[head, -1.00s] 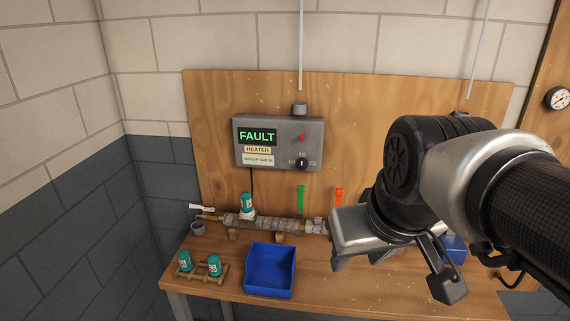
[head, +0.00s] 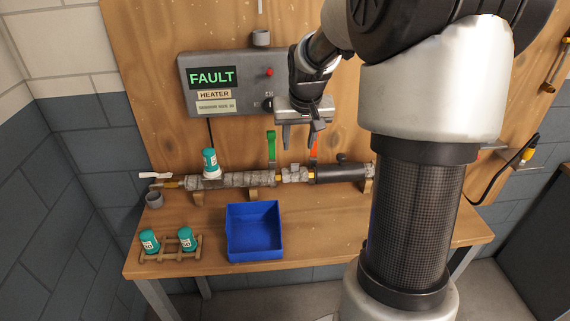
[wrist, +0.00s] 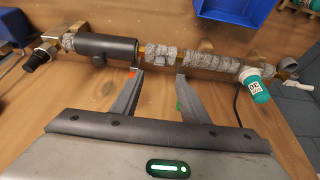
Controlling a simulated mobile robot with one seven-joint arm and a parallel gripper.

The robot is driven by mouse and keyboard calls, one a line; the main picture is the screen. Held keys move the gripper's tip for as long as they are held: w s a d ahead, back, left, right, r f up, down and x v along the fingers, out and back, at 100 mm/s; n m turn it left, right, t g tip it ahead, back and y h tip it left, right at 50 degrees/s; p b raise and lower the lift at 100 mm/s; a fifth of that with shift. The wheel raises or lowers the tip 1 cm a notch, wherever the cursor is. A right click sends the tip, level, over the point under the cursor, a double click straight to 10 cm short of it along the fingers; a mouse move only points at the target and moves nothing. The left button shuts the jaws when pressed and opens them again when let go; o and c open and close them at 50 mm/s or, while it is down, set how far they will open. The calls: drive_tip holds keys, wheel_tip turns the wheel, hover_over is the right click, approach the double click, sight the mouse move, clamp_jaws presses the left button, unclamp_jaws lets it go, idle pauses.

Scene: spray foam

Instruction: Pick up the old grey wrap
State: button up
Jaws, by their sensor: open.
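A pipe runs along the back of the bench and carries lumpy grey wrap in two stretches. The long stretch of grey wrap (head: 235,180) is on the left, and it shows in the wrist view (wrist: 212,65). A short piece of grey wrap (head: 294,174) lies between brass parts, and it shows in the wrist view (wrist: 160,55). My gripper (head: 299,141) is open and empty, pointing down above the pipe. In the wrist view the gap between my fingertips (wrist: 159,76) faces the short piece, apart from it.
A teal canister (head: 210,162) stands at the long wrap's left end. A black sleeve (head: 340,173) covers the pipe to the right. Green (head: 271,147) and orange handles rise behind the pipe. A blue bin (head: 254,232) and a rack with two teal canisters (head: 187,240) stand in front. The grey box (head: 228,84) reads FAULT.

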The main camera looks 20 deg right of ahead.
approach(295, 164)
wheel_tip(295, 164, down, 3)
drive_tip(key=shift+w+r+x, duration=0.1)
drive_tip(key=shift+w+x, duration=0.1)
drive_tip(key=shift+x, duration=0.75)
drive_tip(key=shift+w+r+x, duration=0.1)
drive_tip(key=shift+w+x, duration=0.1)
drive_tip(key=shift+x, duration=0.75)
drive_tip(key=shift+w+r+x, duration=0.1)
drive_tip(key=shift+w+x, duration=0.05)
drive_tip(key=shift+x, duration=0.8)
drive_tip(key=shift+d, duration=0.15)
clamp_jaws()
